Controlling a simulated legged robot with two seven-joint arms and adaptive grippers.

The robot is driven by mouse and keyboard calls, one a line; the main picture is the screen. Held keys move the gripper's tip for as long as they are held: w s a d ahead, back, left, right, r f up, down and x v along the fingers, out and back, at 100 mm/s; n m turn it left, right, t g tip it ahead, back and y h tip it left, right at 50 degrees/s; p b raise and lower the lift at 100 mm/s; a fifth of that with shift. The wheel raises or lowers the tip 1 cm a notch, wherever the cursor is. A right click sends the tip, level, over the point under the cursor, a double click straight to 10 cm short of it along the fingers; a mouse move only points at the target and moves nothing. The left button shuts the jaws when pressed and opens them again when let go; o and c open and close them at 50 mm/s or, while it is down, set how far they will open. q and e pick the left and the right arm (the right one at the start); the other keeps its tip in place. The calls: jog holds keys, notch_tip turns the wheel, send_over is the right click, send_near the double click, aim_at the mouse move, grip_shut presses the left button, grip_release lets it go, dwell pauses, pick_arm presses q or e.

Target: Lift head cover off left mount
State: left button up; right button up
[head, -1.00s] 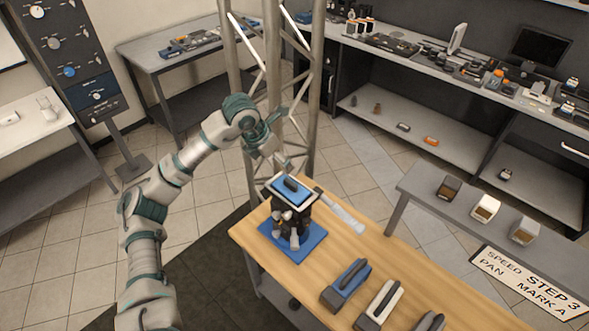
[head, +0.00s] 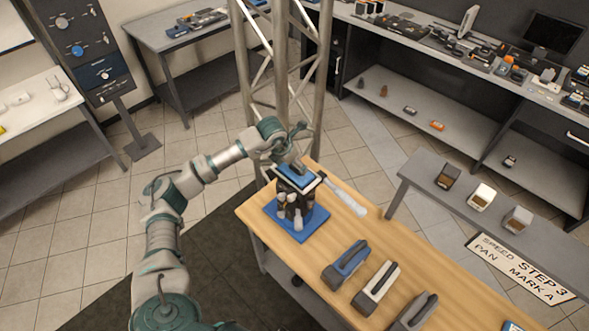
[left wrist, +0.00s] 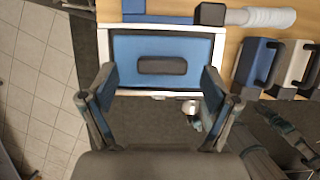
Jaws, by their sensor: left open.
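The head cover (head: 287,181) is a flat blue panel with a white rim and a black handle. It sits on top of a dark mount (head: 292,203) that stands on a blue base plate (head: 314,220) at the table's far left corner. In the left wrist view the cover (left wrist: 128,48) fills the upper middle, with its black handle (left wrist: 162,65) raised at the centre. My left gripper (head: 296,165) is right above the cover. In the left wrist view its open fingers (left wrist: 158,80) stand at either side of the cover's near part, with the handle between them. My right gripper is not in view.
A pale grey cylinder (head: 346,199) sticks out beside the mount. Handled blocks in blue (head: 345,264), white (head: 377,285) and grey (head: 416,311) stand along the wooden table (head: 392,238). A metal truss (head: 283,95) rises behind the mount.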

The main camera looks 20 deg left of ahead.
pick_arm(q)
jog(key=shift+w+d+f, duration=0.2)
jog(key=shift+f, duration=0.3)
jog(key=shift+w+d+f, duration=0.2)
jog(key=shift+f, duration=0.25)
jog(key=shift+w+f, duration=0.15)
jog(key=shift+f, duration=0.1)
jog(key=shift+a, duration=0.2)
jog(key=c, duration=1.2)
jog(key=shift+c, duration=0.2)
